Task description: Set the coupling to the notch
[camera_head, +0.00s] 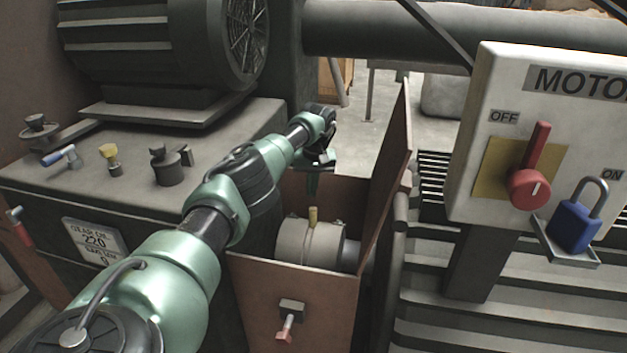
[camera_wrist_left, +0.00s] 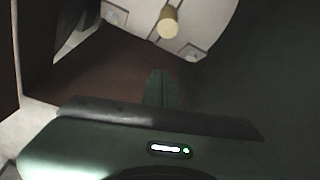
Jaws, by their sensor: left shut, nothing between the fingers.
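The coupling (camera_head: 296,243) is a pale grey drum inside an open brown guard box (camera_head: 290,300). A brass peg (camera_head: 313,216) stands up from its top. In the left wrist view the coupling (camera_wrist_left: 207,22) is at the top, with the brass peg (camera_wrist_left: 168,23) pointing toward the camera. My left gripper (camera_head: 312,190) reaches over the box, behind and above the peg, pointing down. Its fingertips (camera_wrist_left: 158,76) are shut and empty, apart from the peg. I cannot make out the notch clearly in either view. My right gripper is not in view.
The box's raised brown lid (camera_head: 388,175) stands right of the coupling. A white motor switch box (camera_head: 480,130) with a red handle (camera_head: 532,175) and blue padlock (camera_head: 575,225) is farther right. A large motor (camera_head: 165,45) stands behind left. A red-handled latch (camera_head: 287,325) juts from the box front.

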